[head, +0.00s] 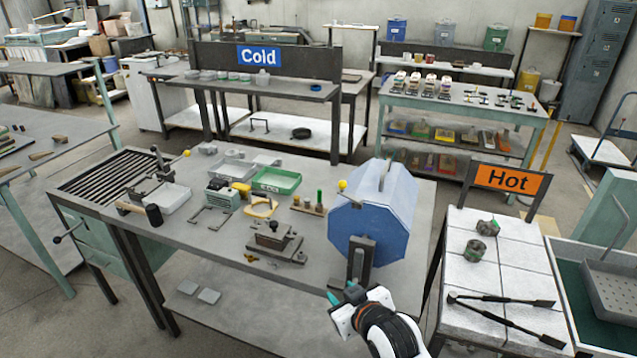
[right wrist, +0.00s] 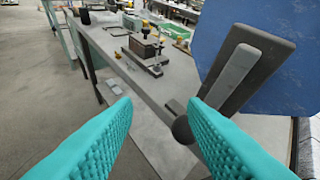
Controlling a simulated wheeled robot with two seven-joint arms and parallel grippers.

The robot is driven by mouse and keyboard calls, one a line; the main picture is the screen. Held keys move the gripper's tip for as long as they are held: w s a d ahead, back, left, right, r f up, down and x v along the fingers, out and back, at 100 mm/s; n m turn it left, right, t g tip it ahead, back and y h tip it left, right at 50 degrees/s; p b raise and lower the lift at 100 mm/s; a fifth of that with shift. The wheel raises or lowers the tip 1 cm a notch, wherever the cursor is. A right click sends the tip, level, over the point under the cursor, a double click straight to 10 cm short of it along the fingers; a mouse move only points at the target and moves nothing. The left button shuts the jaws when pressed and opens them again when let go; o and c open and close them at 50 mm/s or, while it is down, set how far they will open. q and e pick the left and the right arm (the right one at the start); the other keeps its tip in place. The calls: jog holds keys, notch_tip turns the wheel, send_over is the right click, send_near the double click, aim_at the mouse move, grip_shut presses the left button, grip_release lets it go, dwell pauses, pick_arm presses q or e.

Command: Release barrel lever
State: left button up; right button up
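The blue barrel (head: 375,210), many-sided, stands at the right end of the grey workbench. A dark upright lever piece (head: 360,262) with a paler bar shows on its near side. In the right wrist view this dark lever (right wrist: 240,75) slants down to a round dark knob (right wrist: 182,130). My right gripper (head: 340,296) is just below and left of the lever in the head view. Its teal fingers (right wrist: 160,108) are wide apart and empty. The knob shows between them, close to the right finger; I cannot tell whether they touch. My left gripper is not in view.
A small dark vise-like fixture (head: 274,240) stands left of the barrel. A green tray (head: 277,181) and a mallet (head: 150,213) lie farther left. The Hot table (head: 510,262) with tongs (head: 508,318) is at the right. The bench front edge is near my gripper.

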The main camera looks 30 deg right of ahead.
aim_at(344, 187)
jog(key=w+d+r+m+t+h, duration=0.1)
jog(key=w+d+r+t, duration=0.2)
jog(key=r, duration=0.4)
jog(key=w+d+r+t+h, duration=0.2)
jog(key=d+r, duration=0.2)
jog(key=r, duration=0.4)
jog(key=p+x, duration=0.1)
jog(key=x, duration=0.2)
jog(key=p+x, duration=0.1)
jog(key=x, duration=0.2)
jog(key=p+x, duration=0.1)
jog(key=x, duration=0.2)
jog(key=shift+w+a+r, duration=0.1)
jog(key=shift+w+a, duration=0.05)
jog(key=shift+w, duration=0.35)
jog(key=shift+a+p+x, duration=0.2)
jog(key=shift+p+x, duration=0.2)
jog(key=shift+x, duration=0.45)
jog(key=shift+d, duration=0.2)
grip_shut()
